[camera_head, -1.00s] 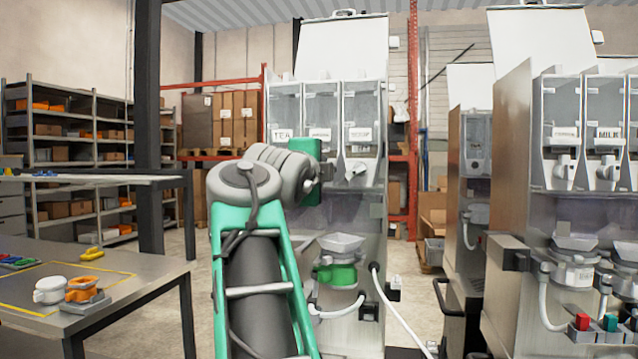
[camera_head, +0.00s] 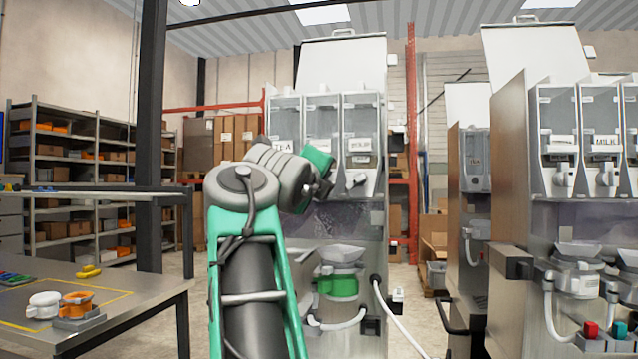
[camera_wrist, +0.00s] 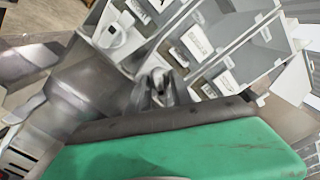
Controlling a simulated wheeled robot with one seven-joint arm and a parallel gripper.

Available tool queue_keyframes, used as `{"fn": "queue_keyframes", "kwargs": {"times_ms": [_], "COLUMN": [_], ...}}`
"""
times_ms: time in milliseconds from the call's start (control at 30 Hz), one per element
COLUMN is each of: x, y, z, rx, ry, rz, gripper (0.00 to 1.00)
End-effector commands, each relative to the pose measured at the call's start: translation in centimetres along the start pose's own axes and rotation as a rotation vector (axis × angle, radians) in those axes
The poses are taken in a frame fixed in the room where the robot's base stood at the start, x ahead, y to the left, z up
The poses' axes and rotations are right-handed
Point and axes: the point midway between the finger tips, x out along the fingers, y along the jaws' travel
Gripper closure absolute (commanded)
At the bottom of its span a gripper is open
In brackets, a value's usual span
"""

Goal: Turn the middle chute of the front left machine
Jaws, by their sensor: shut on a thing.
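The front left machine (camera_head: 372,230) stands in the centre of the head view, with three clear canisters side by side. My gripper (camera_wrist: 158,88) is at the middle canister, shut on a small grey chute (camera_wrist: 157,76) below that canister's label. In the head view my wrist and green gripper body hide the middle chute. The gripper body is tilted there. The right chute (camera_head: 356,181) shows under its label, apart from my gripper. Another chute (camera_wrist: 117,36) shows at the upper left of the wrist view.
A green-banded funnel unit (camera_head: 338,286) sits lower on the machine, with white hoses beside it. A second machine (camera_head: 512,225) stands to the right.

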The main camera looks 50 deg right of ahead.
Motion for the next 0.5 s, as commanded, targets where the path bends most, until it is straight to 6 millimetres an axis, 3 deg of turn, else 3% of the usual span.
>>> {"fn": "queue_keyframes", "kwargs": {"times_ms": [267, 300, 367, 500], "x": [0.05, 0.05, 0.05, 0.04], "y": [0.11, 0.11, 0.11, 0.07], "z": [-0.03, -0.03, -0.03, -0.02], "rx": [-0.001, -0.001, -0.001, -0.001], "ry": [0.001, 0.001, 0.001, 0.001], "rz": [0.002, 0.002, 0.002, 0.001], "gripper": [1.00, 0.73, 0.68, 0.67]}}
